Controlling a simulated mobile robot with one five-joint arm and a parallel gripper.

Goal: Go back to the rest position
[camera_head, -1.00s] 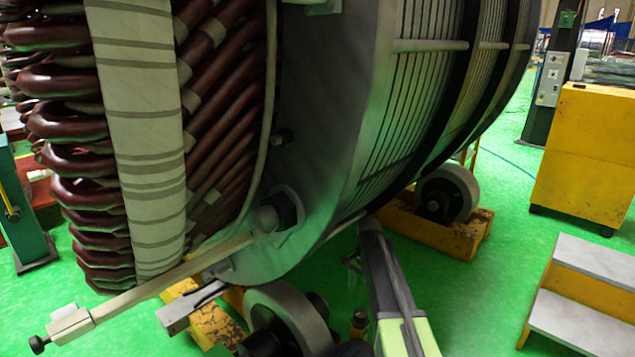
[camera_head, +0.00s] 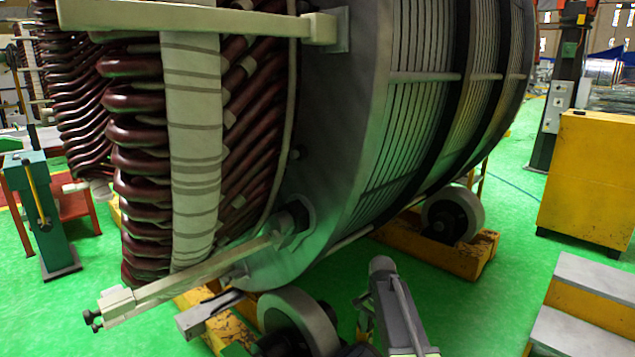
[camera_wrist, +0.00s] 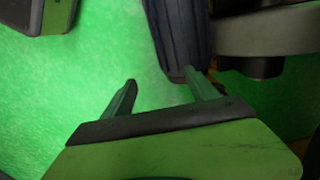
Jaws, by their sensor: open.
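The stator (camera_head: 345,150) is a large grey cylinder filling the middle of the head view. Dark red coils (camera_head: 135,160) stick out at its left end, with a pale wrapped band (camera_head: 195,150) across them. My gripper (camera_wrist: 159,82) shows in the wrist view with its two dark fingers apart and nothing between them. Green floor lies beneath it. My arm (camera_head: 400,310) rises at the bottom of the head view, right of the front roller and below the stator. The gripper itself is not clear in the head view.
The stator rests on rollers, one in front (camera_head: 300,320) and one behind (camera_head: 455,210) on a yellow base. A pale bar (camera_head: 190,270) juts out left. Yellow steps (camera_head: 590,290) and a yellow cabinet (camera_head: 590,180) stand right. Green floor (camera_head: 480,310) is clear between.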

